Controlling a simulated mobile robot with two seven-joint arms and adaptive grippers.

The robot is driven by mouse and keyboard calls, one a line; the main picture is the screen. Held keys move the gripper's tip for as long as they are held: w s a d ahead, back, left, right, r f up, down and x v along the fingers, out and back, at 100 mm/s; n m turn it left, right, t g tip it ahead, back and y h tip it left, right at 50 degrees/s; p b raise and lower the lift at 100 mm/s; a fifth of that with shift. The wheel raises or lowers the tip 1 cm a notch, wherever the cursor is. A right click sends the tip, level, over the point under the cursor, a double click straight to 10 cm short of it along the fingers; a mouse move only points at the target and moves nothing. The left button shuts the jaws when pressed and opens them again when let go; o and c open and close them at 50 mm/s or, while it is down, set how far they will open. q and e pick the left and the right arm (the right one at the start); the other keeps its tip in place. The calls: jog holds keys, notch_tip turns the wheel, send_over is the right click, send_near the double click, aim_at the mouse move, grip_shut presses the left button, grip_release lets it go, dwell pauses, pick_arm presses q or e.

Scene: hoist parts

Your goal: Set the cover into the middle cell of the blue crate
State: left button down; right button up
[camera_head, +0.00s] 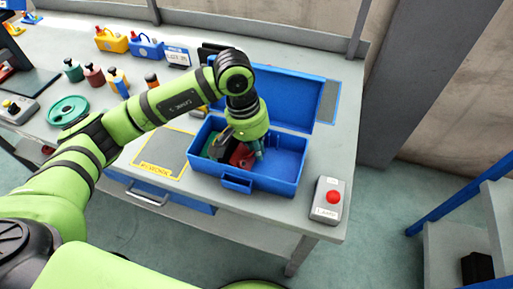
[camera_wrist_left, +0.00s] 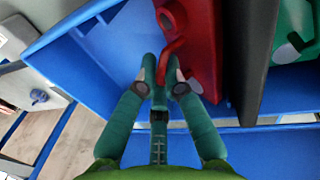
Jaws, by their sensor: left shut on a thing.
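The blue crate (camera_head: 275,184) stands open near the table's right end. The red cover (camera_head: 242,156) is inside its walls, just right of a dark divider (camera_head: 222,140), with a green part (camera_head: 208,149) on the divider's left. My left gripper (camera_head: 257,150) reaches down into the crate from above. In the left wrist view its teal fingers (camera_wrist_left: 160,75) are closed on a red lug of the cover (camera_wrist_left: 198,50), which lies alongside the dark divider (camera_wrist_left: 247,60). Whether the cover touches the crate floor is hidden. My right gripper is out of view.
The crate's raised lid (camera_head: 292,98) stands behind it. A grey box with a red button (camera_head: 328,201) is to the right, by the table edge. A yellow-outlined mat (camera_head: 160,153) lies left of the crate. Bottles and a green ring (camera_head: 68,110) stand further left.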

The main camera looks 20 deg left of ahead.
pick_arm(q)
jog(key=shift+s+f, duration=0.1)
jog(key=shift+f, duration=0.55)
jog(key=c, duration=1.3)
grip_release()
jog(key=shift+w+f, duration=0.1)
jog(key=shift+w, duration=0.2)
jog(key=o, duration=0.5)
jog(key=shift+r, duration=0.4)
